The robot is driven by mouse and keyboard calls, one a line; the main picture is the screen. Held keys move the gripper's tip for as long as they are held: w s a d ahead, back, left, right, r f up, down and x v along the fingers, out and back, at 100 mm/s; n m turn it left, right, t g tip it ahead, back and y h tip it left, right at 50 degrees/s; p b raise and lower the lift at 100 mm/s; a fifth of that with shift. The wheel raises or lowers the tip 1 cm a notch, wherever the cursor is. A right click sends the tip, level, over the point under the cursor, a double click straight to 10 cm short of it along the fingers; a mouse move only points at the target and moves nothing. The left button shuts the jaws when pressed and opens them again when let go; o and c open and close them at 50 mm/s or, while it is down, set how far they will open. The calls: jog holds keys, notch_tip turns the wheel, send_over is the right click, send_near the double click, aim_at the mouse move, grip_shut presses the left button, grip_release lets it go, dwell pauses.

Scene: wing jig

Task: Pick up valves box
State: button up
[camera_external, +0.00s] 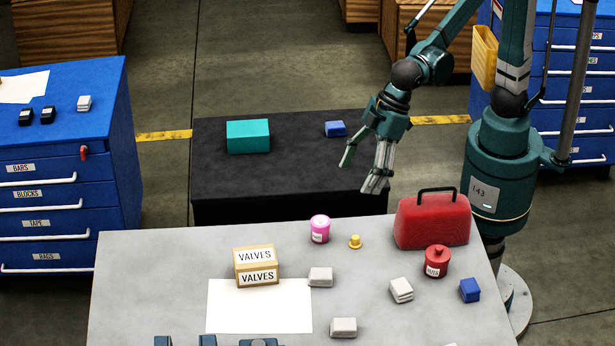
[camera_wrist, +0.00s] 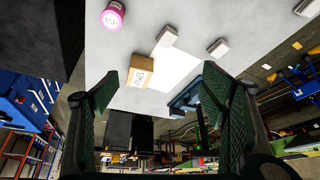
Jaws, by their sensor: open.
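The valves box (camera_external: 256,266) is a small tan box with white VALVES labels. It stands on the grey table (camera_external: 140,290) at the back edge of a white sheet (camera_external: 259,308). In the wrist view the valves box (camera_wrist: 140,71) shows ahead of the fingers, between them and left of centre. My gripper (camera_external: 361,172) is open and empty.
A pink jar (camera_external: 320,229), a yellow knob-like piece (camera_external: 355,241), a red case (camera_external: 432,221), a red jar (camera_external: 437,262), a blue block (camera_external: 470,290) and several grey blocks stand on the table. A black table (camera_external: 270,185) behind holds a teal box (camera_external: 248,136) and another blue block (camera_external: 335,129).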

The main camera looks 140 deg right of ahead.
jog(key=w+d+f+m+p, duration=0.1)
jog(key=w+d+f, duration=0.25)
jog(key=w, duration=0.25)
jog(key=w+d+f+m+p, duration=0.1)
jog(key=w+d+f, duration=0.25)
jog(key=w, duration=0.25)
jog(key=m+g+h+p, duration=0.1)
jog(key=m+g+p, duration=0.1)
send_near(255, 256)
jog(key=shift+a+f, duration=0.1)
jog(key=shift+f, duration=0.65)
jog(key=shift+w+d+f, duration=0.25)
jog(key=shift+d+f, duration=0.1)
jog(key=shift+f, duration=0.2)
jog(key=shift+f, duration=0.15)
jog(key=shift+x, duration=1.15)
jog(key=shift+w, duration=0.1)
jog(key=shift+x, duration=2.6)
jog(key=shift+w, duration=0.1)
